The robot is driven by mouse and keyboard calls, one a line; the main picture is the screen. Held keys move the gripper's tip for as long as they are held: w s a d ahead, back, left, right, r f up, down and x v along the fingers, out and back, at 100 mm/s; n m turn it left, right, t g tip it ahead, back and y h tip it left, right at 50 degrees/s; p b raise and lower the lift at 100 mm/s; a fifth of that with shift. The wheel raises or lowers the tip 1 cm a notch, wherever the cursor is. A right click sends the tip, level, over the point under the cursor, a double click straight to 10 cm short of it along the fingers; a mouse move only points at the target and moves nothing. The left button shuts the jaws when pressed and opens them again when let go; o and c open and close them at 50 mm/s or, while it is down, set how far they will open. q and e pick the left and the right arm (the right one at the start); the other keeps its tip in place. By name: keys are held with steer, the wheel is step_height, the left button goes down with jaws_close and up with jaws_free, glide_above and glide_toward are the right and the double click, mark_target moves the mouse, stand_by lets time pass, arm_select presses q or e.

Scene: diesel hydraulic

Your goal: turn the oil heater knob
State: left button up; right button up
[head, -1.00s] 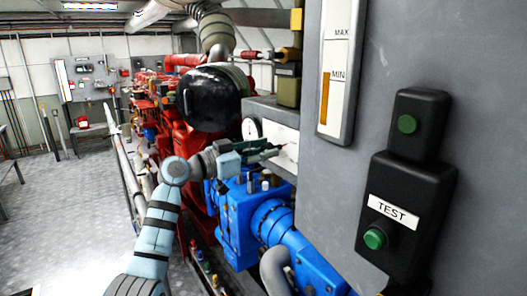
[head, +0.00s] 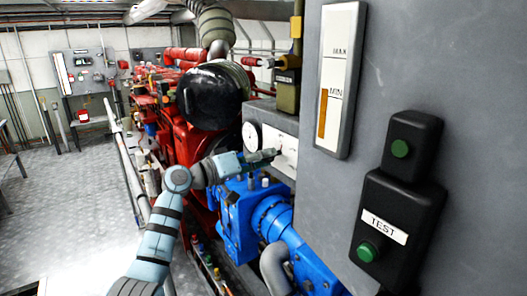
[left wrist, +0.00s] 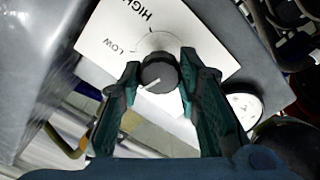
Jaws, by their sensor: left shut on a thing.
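The oil heater knob (left wrist: 159,72) is a round black knob with a white pointer line, on a white plate (left wrist: 113,24) marked LOW and HIGH, seen in the left wrist view. Its pointer is toward the lower left of that view. My left gripper (left wrist: 158,76) has a finger on each side of the knob and is shut on it. In the head view my left gripper (head: 273,156) reaches the white panel (head: 288,160) beside the gauge, and its fingers hide most of the knob. My right gripper is not in view.
A large grey cabinet (head: 400,70) with a level gauge (head: 340,80) and a black TEST button box (head: 398,220) stands at the right. Blue machinery (head: 240,215) lies below my left arm. A round dial (head: 252,136) is left of the panel.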

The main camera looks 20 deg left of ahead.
arm_select(q)
steer(key=shift+n+p, duration=0.75)
steer(key=shift+n, duration=0.75)
steer(key=o, duration=1.1)
steer(key=shift+o, duration=0.2)
steer(key=v, duration=1.2)
